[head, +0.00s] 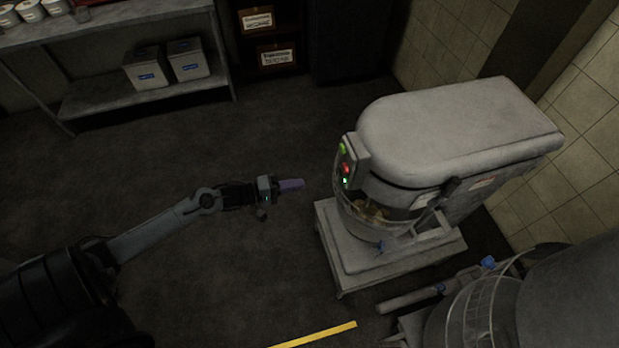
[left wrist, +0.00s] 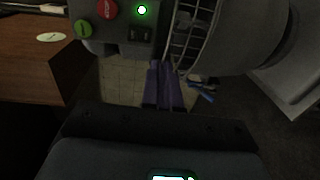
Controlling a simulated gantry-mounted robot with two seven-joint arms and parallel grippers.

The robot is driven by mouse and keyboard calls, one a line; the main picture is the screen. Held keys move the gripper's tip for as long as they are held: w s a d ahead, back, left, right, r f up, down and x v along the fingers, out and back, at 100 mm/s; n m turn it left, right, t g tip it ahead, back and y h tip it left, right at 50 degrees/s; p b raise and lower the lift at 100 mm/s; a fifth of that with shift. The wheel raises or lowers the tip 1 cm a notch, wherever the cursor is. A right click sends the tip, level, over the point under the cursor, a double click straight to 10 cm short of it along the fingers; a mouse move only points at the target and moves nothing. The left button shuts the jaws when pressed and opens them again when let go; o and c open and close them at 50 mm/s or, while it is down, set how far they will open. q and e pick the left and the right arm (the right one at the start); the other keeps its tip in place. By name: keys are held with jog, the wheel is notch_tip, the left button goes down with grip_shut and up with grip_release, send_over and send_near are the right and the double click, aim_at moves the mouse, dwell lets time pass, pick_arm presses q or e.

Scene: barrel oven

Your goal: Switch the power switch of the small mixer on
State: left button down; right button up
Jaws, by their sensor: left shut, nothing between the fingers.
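The small mixer (head: 450,120) is a pale machine with a rounded top, standing right of centre in the head view. Its control panel (head: 348,165) carries a green button, a red button and a lit green lamp. In the left wrist view, the panel (left wrist: 120,18) is upside down at the top, with a dark rocker-like switch (left wrist: 140,34) beside the lit lamp (left wrist: 142,10). My left gripper (head: 301,184) is shut and empty, left of the panel with a gap between. Its purple fingers (left wrist: 163,68) appear just below the switch. My right gripper is not in view.
A wire bowl guard (left wrist: 192,35) is close beside the fingers in the left wrist view. A larger machine (head: 570,300) fills the bottom right corner in the head view. A metal shelf (head: 150,95) with boxes stands at the back left. The floor around my left arm is clear.

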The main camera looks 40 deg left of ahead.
pick_arm(q)
jog(key=shift+f+v, duration=0.15)
jog(key=shift+v, duration=0.7)
jog(key=shift+f+v, duration=0.2)
jog(key=shift+v, duration=0.65)
jog(key=shift+s, duration=0.1)
